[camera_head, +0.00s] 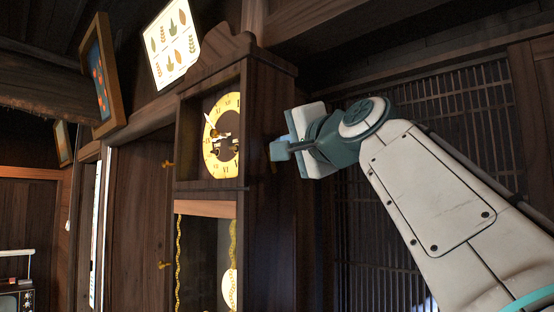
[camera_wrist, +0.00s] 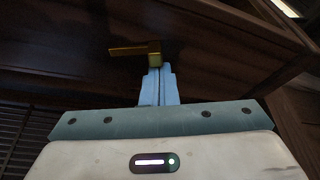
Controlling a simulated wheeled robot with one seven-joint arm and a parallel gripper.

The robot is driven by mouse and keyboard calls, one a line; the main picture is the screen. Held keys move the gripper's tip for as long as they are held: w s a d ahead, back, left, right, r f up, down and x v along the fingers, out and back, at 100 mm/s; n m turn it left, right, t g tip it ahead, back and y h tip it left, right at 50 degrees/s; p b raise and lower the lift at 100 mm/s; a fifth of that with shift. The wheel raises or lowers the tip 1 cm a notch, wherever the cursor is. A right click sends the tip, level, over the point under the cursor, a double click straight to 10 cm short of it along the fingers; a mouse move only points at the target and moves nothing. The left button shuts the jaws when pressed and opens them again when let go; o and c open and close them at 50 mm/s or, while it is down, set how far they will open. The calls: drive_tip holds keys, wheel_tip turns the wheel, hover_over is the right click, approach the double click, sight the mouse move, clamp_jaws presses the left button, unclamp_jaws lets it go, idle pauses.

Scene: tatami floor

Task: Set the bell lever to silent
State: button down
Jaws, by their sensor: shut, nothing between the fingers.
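The tall dark wooden clock (camera_head: 270,100) stands at the middle of the head view, with a yellow dial (camera_head: 211,160). The brass bell lever (camera_wrist: 128,50) is on the clock's dark side panel in the wrist view, its arm pointing left from a small block. My gripper (camera_head: 277,150) is at the clock's right side in the head view. In the wrist view its blue fingertips (camera_wrist: 158,72) are together and empty, right at the block's lower edge. I cannot tell whether they touch it. In the head view the gripper largely hides the lever.
The clock's lower case holds a pendulum (camera_head: 230,288) and chains. Framed pictures (camera_head: 101,75) hang at upper left. A slatted lattice wall (camera_head: 470,120) stands behind my arm. A wooden ledge (camera_wrist: 235,30) runs close to the lever in the wrist view.

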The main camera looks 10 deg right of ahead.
drive_tip(key=s+d+f+n+b, duration=0.1)
drive_tip(key=s+d+b, duration=0.1)
drive_tip(key=s, duration=0.4)
drive_tip(key=s+d+f+n+y+b, duration=0.1)
drive_tip(key=s+b, duration=0.2)
drive_tip(key=s, duration=0.4)
drive_tip(key=shift+s+d+f+n+t+b, duration=0.2)
drive_tip(key=shift+d+f+n+t+b, duration=0.1)
drive_tip(key=shift+d+f+n, duration=0.1)
